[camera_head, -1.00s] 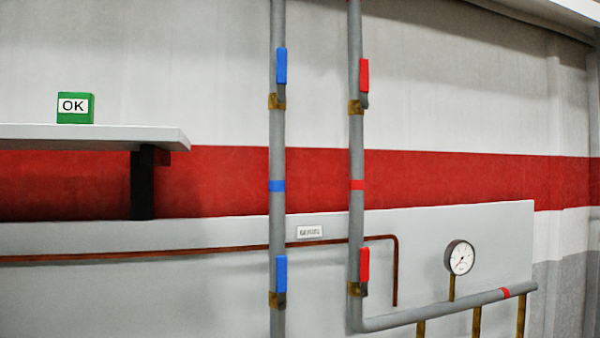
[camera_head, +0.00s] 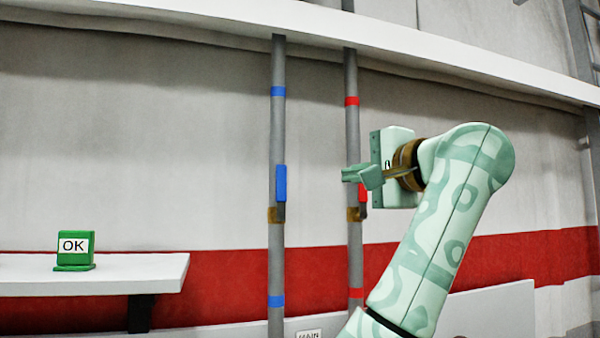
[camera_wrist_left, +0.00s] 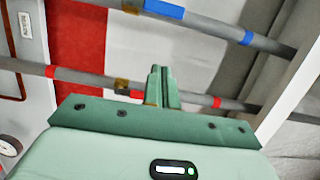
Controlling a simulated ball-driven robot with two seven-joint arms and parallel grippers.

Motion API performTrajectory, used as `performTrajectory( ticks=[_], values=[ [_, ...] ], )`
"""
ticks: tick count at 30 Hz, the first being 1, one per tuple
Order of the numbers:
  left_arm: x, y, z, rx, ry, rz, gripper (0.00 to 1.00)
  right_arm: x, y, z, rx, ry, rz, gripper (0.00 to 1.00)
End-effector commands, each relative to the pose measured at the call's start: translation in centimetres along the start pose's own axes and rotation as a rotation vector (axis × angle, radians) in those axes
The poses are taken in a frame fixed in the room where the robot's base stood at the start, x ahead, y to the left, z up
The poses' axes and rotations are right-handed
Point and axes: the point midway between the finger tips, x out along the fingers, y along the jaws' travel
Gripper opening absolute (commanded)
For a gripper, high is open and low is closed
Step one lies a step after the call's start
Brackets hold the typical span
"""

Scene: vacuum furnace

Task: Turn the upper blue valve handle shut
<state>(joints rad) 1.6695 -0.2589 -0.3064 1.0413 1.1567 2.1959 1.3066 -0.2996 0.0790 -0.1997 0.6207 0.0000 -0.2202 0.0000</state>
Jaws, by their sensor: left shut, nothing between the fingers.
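The upper blue valve handle (camera_head: 281,184) stands upright along the left grey pipe (camera_head: 277,240), above a brass-coloured fitting. It also shows at the top of the left wrist view (camera_wrist_left: 163,9). My left gripper (camera_head: 360,176) is shut and empty, in front of the right pipe and to the right of the blue handle, clearly apart from it. Its fingers point left in the head view; they show together in the left wrist view (camera_wrist_left: 160,76). My right gripper is not in view.
The upper red handle (camera_head: 363,193) on the right pipe (camera_head: 351,130) is close to my left gripper and partly hidden by it. A white shelf (camera_head: 110,275) with a green OK block (camera_head: 75,250) is at left. A white beam (camera_head: 330,40) crosses above.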

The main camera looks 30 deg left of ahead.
Motion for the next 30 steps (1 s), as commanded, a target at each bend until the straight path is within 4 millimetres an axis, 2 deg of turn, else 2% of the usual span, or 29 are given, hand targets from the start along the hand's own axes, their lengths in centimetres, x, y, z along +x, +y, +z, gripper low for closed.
performTrajectory(
  ticks=[11,16,26,30],
  values=[
    [0.7,0.1,0.0,0.004,-0.005,0.0,0.0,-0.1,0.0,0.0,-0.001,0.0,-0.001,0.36],
    [3.1,-0.1,0.1,0.005,-0.008,-0.001,0.0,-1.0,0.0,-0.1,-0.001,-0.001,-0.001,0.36],
    [10.2,-0.2,0.1,0.007,-0.008,-0.001,0.0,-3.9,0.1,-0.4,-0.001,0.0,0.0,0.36],
    [10.7,0.1,2.0,0.003,-0.005,-0.003,0.0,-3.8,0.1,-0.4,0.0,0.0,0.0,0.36]
  ],
)
